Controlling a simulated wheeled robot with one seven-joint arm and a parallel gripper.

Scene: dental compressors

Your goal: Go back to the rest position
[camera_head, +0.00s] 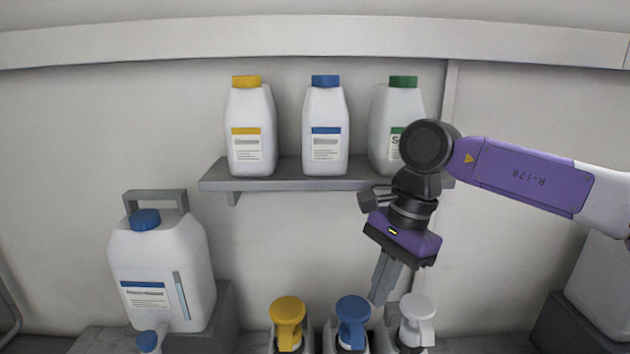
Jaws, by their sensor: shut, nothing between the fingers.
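My gripper (379,297) points down in front of the wall at the right of centre, below the shelf's right part. Its fingers are together with nothing between them. The tips are just above and between the blue-topped bottle (352,318) and the white-topped bottle (416,318); I cannot tell whether they touch either one. My purple and white arm reaches in from the right edge and hides part of the green-capped bottle (402,100) and the shelf's right end.
A grey shelf (270,184) holds a yellow-capped bottle (250,110), a blue-capped bottle (326,110) and the green-capped one. A yellow-topped bottle (288,316) stands below. A large white canister (160,262) stands left on a grey block. Another pale container (603,275) is at the right edge.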

